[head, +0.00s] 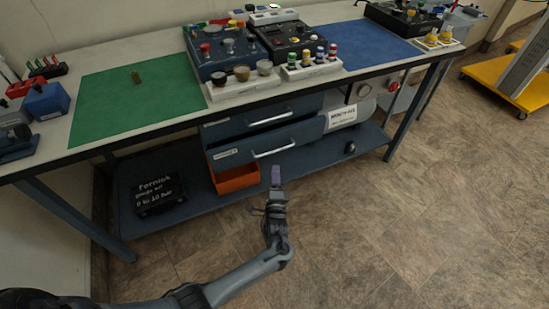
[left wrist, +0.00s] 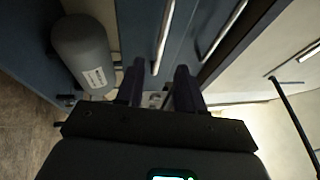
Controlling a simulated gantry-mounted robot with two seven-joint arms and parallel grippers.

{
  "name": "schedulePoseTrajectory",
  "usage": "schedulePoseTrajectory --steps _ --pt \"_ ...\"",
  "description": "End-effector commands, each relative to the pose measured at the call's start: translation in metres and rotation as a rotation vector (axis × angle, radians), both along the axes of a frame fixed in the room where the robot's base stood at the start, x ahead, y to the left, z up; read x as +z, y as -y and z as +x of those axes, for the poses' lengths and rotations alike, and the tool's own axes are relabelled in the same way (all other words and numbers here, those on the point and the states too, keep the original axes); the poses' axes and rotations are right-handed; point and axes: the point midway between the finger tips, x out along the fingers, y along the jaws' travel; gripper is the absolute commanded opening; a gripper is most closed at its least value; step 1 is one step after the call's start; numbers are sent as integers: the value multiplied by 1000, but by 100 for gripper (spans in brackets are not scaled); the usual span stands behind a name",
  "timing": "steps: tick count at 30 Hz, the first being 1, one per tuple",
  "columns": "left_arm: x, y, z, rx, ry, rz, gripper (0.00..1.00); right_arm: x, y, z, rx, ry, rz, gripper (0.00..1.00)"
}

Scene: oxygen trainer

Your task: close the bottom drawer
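The drawer unit under the bench has a blue-grey top drawer (head: 235,124) and a bottom drawer (head: 235,153), each with a silver bar handle. The bottom drawer's front stands forward of the top one, with a dark gap above it, so it looks partly pulled out. My left gripper (head: 276,176) is in front of and just below the bottom handle (head: 273,149). In the left wrist view my left gripper (left wrist: 158,88) has its fingers apart, pointing at the drawer fronts, with a handle (left wrist: 165,35) beyond. Contact cannot be told. My right gripper is not in view.
An orange bin (head: 235,180) sits below the drawers, and a black case (head: 160,195) stands on the lower shelf. A grey labelled cylinder (left wrist: 84,48) lies beside the drawers. Bench legs stand at both sides. The floor (head: 400,220) in front is clear.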

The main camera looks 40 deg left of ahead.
Motion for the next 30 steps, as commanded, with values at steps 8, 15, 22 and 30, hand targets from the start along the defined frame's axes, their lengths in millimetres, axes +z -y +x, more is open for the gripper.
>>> schedulePoseTrajectory --steps 8,15,22,30 --pt "6 -29 37 0 3 3 37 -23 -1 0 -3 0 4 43" --pt "11 -45 58 0 1 2 37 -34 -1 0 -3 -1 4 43" --pt "14 -50 64 -1 -1 1 37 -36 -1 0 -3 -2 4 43" --pt "14 -50 64 -1 -1 1 31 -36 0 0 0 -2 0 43"
